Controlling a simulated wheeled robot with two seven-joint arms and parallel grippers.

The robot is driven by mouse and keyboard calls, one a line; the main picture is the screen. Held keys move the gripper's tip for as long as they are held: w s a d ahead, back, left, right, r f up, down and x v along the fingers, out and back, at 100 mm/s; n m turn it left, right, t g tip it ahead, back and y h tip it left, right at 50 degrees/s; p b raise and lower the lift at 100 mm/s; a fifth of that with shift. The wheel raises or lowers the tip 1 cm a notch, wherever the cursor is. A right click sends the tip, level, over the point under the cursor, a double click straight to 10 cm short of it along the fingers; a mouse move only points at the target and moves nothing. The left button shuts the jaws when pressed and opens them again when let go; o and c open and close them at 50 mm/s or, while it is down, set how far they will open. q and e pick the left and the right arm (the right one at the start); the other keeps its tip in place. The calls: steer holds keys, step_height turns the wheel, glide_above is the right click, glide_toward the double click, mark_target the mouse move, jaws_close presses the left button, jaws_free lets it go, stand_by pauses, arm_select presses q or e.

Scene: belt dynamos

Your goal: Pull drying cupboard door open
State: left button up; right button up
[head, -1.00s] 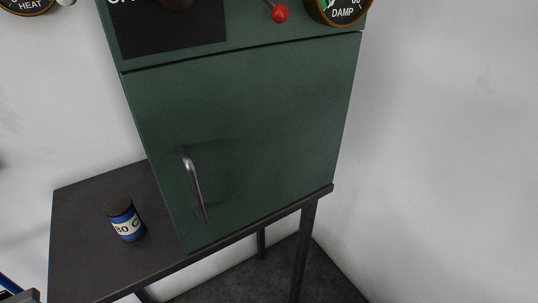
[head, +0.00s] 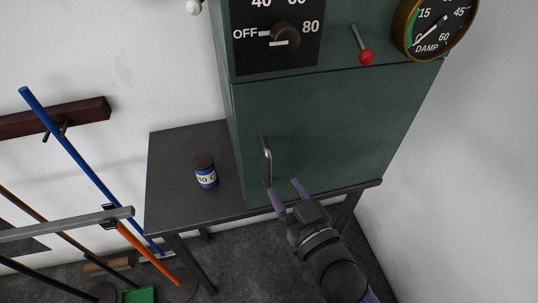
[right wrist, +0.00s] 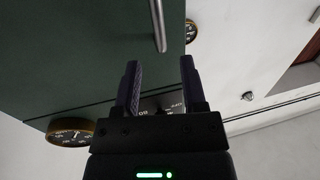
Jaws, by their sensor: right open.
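The drying cupboard's dark green door (head: 335,125) looks shut. Its upright grey metal bar handle (head: 266,160) is near the door's left edge. My right gripper (head: 287,189) is open in front of the door's lower part, with its left finger close to the handle's lower end. In the right wrist view, the handle (right wrist: 158,24) lies just beyond the open fingertips (right wrist: 160,62), in line with the gap between them. Nothing is between the fingers; I cannot tell whether either finger touches the handle. My left gripper is not in view.
The cupboard stands on a dark table (head: 180,165) with a small blue-labelled jar (head: 205,171) left of the door. A control panel (head: 277,35), a red-knobbed lever (head: 366,57) and a damp gauge (head: 434,28) sit above. Long-handled tools (head: 90,165) stand at left.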

mark_target(270, 167)
steer(key=x, duration=0.7)
steer(key=shift+w+a+f, duration=0.15)
steer(key=shift+w, duration=0.2)
jaws_close()
stand_by(0.9)
